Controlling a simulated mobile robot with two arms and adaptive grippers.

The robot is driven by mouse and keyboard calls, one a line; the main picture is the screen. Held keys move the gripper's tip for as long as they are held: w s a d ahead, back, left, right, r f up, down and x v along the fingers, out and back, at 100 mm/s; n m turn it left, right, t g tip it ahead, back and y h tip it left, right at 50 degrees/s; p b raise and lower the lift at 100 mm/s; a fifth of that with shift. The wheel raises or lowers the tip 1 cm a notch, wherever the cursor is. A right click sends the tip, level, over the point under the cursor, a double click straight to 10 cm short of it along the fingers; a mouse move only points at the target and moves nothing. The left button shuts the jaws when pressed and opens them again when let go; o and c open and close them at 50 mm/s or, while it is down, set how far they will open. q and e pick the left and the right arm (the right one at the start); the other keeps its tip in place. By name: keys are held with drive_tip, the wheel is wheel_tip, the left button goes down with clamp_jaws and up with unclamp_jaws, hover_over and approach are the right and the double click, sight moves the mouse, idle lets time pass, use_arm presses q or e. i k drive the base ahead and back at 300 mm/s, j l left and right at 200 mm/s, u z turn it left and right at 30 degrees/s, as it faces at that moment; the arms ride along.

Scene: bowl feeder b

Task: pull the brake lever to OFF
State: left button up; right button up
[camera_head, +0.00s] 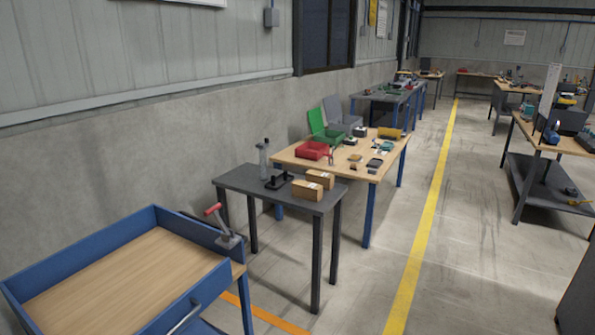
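The brake lever (220,226) has a grey arm and a red handle (213,209). It stands on a small grey base at the right edge of the blue cart (88,239), at the lower left of the head view. The lever is tilted, with its red handle up and to the left of its base. I cannot read any ON or OFF marking. Neither of my grippers shows in this view.
A dark table (247,182) beyond the cart holds two cardboard boxes (307,190) and a black fixture. A wooden table (350,171) with bins stands behind it. A concrete wall runs along the left. The floor by the yellow line (427,226) is clear.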

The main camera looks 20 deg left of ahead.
sight(213, 209)
drive_tip(key=i+u, duration=0.25)
drive_tip(key=i, duration=0.35)
drive_tip(key=i+l+u, duration=0.1)
drive_tip(key=i+u, duration=0.15)
drive_tip(key=i, duration=0.35)
drive_tip(key=i+l+u, duration=0.2)
drive_tip(key=i, duration=0.35)
drive_tip(key=u, duration=1.35)
